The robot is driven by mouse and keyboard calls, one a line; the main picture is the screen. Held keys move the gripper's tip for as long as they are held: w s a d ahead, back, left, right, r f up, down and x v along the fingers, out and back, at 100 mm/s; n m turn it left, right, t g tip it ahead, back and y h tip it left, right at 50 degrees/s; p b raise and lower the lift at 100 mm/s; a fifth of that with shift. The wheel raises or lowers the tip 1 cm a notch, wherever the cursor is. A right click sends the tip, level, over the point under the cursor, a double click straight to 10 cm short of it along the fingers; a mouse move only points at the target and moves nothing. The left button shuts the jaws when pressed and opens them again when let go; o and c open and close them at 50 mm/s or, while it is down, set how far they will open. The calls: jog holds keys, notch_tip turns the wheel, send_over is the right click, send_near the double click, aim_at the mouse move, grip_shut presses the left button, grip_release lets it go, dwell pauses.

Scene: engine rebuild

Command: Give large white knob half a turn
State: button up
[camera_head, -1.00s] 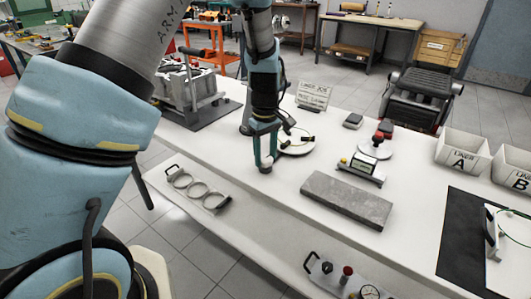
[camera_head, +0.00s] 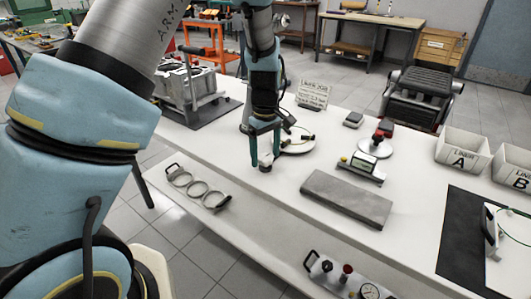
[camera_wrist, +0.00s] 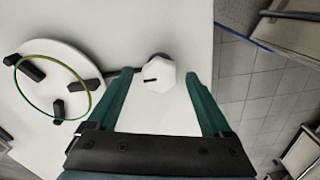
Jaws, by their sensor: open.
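The large white knob (camera_wrist: 160,78) shows in the wrist view as a many-sided white cap with a short dark mark pointing left. In the head view it is a small pale spot (camera_head: 265,168) at the front edge of the white bench, low between my fingers. My gripper (camera_head: 266,158) points down over it. In the wrist view the two green fingers of my gripper (camera_wrist: 160,73) are apart, one on each side of the knob, with a visible gap on both sides. The knob's lower part is hidden.
A round white plate (camera_wrist: 50,60) with dark blocks and a green-yellow ring lies beside the knob. A grey slab (camera_head: 346,199) lies to the right on the bench. A holder with several rings (camera_head: 199,188) sits on the lower shelf. Bins (camera_head: 462,155) stand far right.

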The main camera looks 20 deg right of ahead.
aim_at(266, 157)
notch_tip(266, 157, up, 11)
jog(key=b, duration=0.1)
jog(key=shift+b, duration=0.35)
jog(key=shift+f, duration=0.1)
jog(key=s+a+m, duration=0.2)
jog(key=a, duration=1.4)
jog(key=s+a+m+t, duration=0.1)
jog(key=a+m, duration=0.1)
jog(key=a, duration=1.5)
jog(key=shift+s+a+f+t, duration=0.3)
jog(key=shift+s+f, duration=0.05)
jog(key=shift+s, duration=0.05)
